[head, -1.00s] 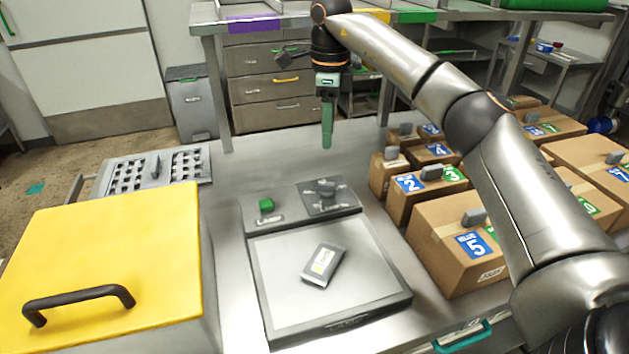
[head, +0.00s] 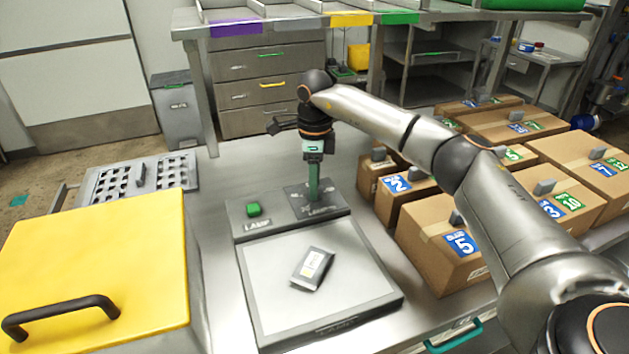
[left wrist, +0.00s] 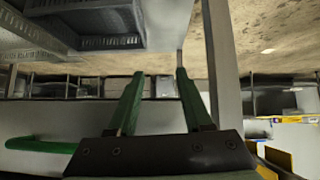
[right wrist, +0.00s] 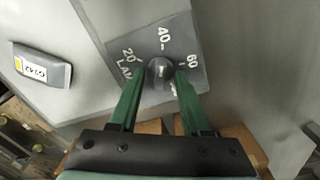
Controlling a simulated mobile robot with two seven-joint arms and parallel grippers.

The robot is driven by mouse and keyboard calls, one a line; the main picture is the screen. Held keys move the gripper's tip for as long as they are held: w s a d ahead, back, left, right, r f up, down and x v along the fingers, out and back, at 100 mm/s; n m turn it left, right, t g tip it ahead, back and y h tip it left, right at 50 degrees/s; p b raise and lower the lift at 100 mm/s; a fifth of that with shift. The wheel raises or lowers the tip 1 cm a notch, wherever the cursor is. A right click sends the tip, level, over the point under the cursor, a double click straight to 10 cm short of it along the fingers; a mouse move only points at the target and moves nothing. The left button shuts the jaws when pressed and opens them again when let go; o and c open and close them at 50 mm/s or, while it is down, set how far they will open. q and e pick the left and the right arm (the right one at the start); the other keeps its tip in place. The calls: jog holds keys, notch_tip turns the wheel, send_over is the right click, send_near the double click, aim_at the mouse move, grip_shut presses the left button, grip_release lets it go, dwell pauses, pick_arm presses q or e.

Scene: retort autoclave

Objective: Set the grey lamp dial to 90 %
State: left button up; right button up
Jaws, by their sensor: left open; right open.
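The grey lamp dial (right wrist: 159,70) shows in the right wrist view as a dark round knob on a grey plate marked 20, 40 and 60; other marks and its setting cannot be read. My right gripper (right wrist: 161,79) is open, with one green finger on each side of the knob; contact cannot be told. In the head view the right gripper (head: 313,192) points straight down over the dial plate (head: 334,196) and hides most of the knob. My left gripper (left wrist: 160,73) is open and empty in the left wrist view, away from the dial.
A green button (head: 254,210) sits left of the dial on the light box. A small labelled packet (head: 312,268) lies on its pale panel (head: 270,300). Numbered cartons (head: 440,245) stand close on the right, a yellow-lidded box (head: 95,250) on the left.

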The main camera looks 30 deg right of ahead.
grip_shut()
dwell(0.3)
dwell(0.3)
